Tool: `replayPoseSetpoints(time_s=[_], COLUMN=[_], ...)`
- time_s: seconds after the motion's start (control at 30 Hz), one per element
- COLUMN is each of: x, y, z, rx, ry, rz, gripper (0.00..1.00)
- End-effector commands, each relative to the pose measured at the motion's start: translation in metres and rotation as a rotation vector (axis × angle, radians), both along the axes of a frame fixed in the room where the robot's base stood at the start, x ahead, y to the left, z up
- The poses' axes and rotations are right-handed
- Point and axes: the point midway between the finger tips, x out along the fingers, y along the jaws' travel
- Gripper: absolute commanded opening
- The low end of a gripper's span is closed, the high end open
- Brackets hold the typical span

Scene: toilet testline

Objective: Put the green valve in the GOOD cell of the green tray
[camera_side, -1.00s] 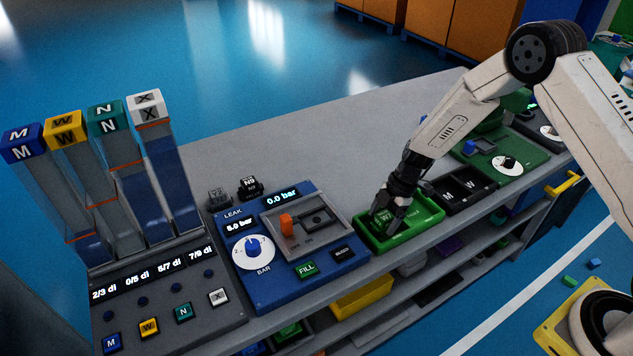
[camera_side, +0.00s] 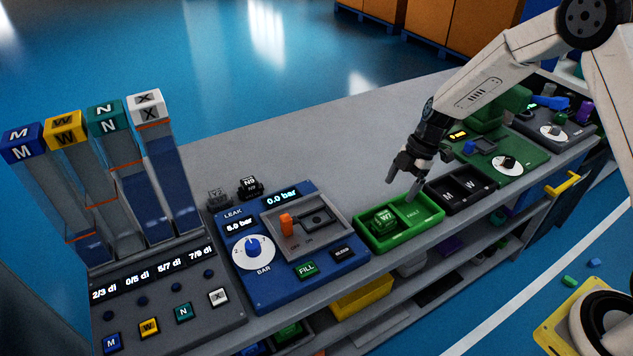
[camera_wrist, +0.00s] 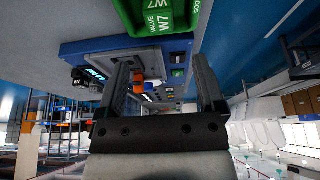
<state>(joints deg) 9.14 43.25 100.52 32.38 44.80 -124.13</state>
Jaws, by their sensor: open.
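The green valve (camera_side: 383,220), marked W7, sits in the left cell of the green tray (camera_side: 405,238). In the wrist view the valve (camera_wrist: 160,14) shows at the top edge, cut off by the frame, with the word GOOD beside it on the tray. The tray's right cell is empty and bears a small label that is hard to read. My gripper (camera_side: 402,184) is open and empty. It hangs above the back of the tray's right cell, clear of the valve. In the wrist view both fingers of my gripper (camera_wrist: 161,65) stand wide apart with nothing between them.
The blue leak-test panel (camera_side: 260,285) with an orange lever (camera_side: 287,224) stands left of the tray. A black tray (camera_side: 460,192) marked M and W stands close on its right, then a green station (camera_side: 515,152). The bench behind the tray is clear.

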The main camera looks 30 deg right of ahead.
Motion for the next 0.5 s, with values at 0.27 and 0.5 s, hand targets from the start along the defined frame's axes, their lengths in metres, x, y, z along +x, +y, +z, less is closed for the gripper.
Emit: replayPoseSetpoints(time_s=[0.27, 0.5], x=[0.0, 0.0], y=[-0.008, -0.009], z=[0.021, 0.023], rx=[0.0, 0.0], ry=[0.0, 0.001], rz=[0.001, 0.0], gripper=[0.88, 0.88])
